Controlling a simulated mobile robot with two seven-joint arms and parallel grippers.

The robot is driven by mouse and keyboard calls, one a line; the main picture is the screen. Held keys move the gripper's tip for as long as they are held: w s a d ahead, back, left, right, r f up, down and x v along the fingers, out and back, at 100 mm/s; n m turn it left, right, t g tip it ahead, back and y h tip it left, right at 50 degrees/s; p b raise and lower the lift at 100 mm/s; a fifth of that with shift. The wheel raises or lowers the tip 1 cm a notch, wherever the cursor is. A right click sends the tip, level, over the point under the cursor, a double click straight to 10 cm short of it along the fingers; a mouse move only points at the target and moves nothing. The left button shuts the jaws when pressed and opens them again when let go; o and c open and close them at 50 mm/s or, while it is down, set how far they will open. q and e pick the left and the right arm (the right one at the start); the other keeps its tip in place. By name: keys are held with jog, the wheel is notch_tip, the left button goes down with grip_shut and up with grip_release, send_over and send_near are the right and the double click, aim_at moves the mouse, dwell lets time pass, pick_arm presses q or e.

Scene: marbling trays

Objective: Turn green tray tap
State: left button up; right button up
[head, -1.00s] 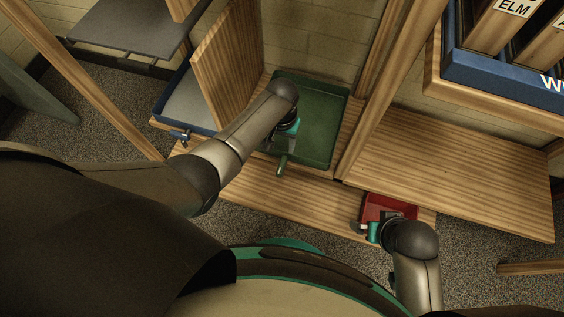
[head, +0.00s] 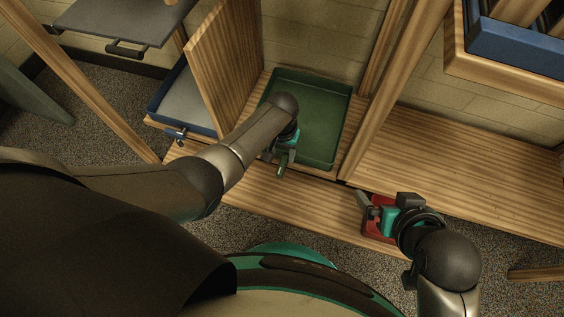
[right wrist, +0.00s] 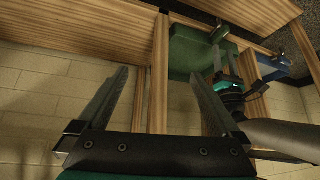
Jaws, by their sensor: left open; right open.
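The green tray (head: 328,128) sits on the wooden shelf at the centre of the head view. Its green tap (head: 281,168) sticks out at the front left corner. My left gripper (head: 284,155) is open at the tap; whether its fingers touch it is hidden. In the right wrist view the green tray (right wrist: 188,53) shows at the top with its tap (right wrist: 220,33), and my left gripper (right wrist: 226,66) is just below the tap.
The red tray (head: 372,232) is partly hidden by my right gripper. A blue tray (head: 190,107) with a tap (head: 175,134) stands left of the upright wooden divider (head: 222,65). A bare wooden shelf (head: 470,170) lies to the right, below a blue crate (head: 515,50).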

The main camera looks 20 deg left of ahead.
aim_at(282, 164)
pick_arm(q)
jog(key=shift+f+b, duration=0.3)
jog(key=shift+f, duration=0.3)
jog(key=shift+f+b, duration=0.7)
jog(key=shift+f, duration=0.15)
jog(key=shift+f+b, duration=0.55)
jog(key=shift+f, duration=0.1)
jog(key=shift+f+b, duration=0.35)
jog(key=shift+f, duration=0.1)
pick_arm(e)
jog(key=w+a+r+t+y, duration=0.2)
jog(key=w+a+t+y, duration=0.1)
jog(key=a+t, duration=0.4)
jog(key=shift+a+y, duration=0.2)
jog(key=shift+y, duration=0.4)
pick_arm(q)
grip_shut()
